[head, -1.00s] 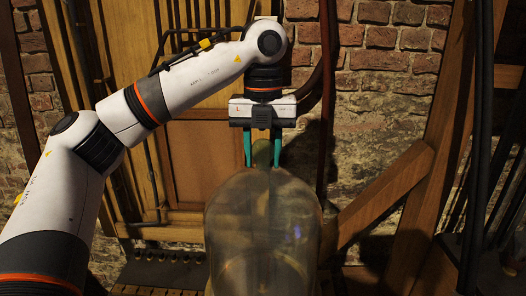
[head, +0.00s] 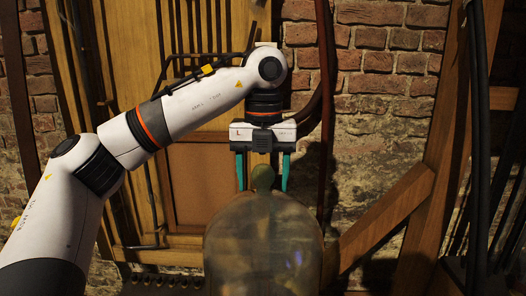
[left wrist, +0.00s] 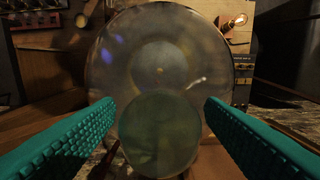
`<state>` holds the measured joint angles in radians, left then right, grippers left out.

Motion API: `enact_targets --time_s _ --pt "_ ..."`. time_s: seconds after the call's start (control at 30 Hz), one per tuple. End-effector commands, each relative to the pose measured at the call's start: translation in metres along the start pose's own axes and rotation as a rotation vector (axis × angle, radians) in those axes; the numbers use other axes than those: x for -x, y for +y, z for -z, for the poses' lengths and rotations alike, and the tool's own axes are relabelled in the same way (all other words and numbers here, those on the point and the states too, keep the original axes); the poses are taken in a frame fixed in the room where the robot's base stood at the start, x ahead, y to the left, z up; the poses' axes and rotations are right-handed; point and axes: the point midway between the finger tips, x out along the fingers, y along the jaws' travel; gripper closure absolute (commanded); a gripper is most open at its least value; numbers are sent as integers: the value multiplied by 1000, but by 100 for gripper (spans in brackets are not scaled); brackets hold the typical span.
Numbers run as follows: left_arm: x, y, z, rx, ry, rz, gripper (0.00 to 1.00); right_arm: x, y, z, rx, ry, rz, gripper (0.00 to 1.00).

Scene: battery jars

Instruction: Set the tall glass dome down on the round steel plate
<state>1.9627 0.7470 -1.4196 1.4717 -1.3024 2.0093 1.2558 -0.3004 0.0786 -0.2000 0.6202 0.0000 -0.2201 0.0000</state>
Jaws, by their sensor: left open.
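The tall glass dome (head: 263,245) stands upright at the bottom middle of the head view, its lower part cut off by the frame. Its rounded knob (head: 263,178) is on top. My left gripper (head: 262,187) points down and is open, one teal finger on each side of the knob with a gap showing. In the left wrist view the dome (left wrist: 205,65) is seen from above, with the greenish knob (left wrist: 160,132) between the spread fingers. A pale round disc shows through the glass; I cannot tell whether it is the steel plate. My right gripper is not in view.
A wooden panel (head: 200,185) and a brick wall (head: 385,60) stand behind the dome. A slanting wooden beam (head: 385,215) is at the right, with dark hanging cables (head: 480,150) beyond it. Equipment with a lit bulb (left wrist: 236,22) shows at the wrist view's upper right.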

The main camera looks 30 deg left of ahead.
Motion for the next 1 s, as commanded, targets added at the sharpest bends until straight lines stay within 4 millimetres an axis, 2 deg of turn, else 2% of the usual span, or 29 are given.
enact_targets --time_s 0.4,0.53,0.7,1.0 --pt "86 0 -1 4 10 -5 36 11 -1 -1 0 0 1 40" --pt "106 -1 -1 4 9 -6 36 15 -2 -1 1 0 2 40" --pt "117 -1 -2 2 8 -6 36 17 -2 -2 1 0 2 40" --pt "118 -1 -2 1 6 -7 36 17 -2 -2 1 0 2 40"
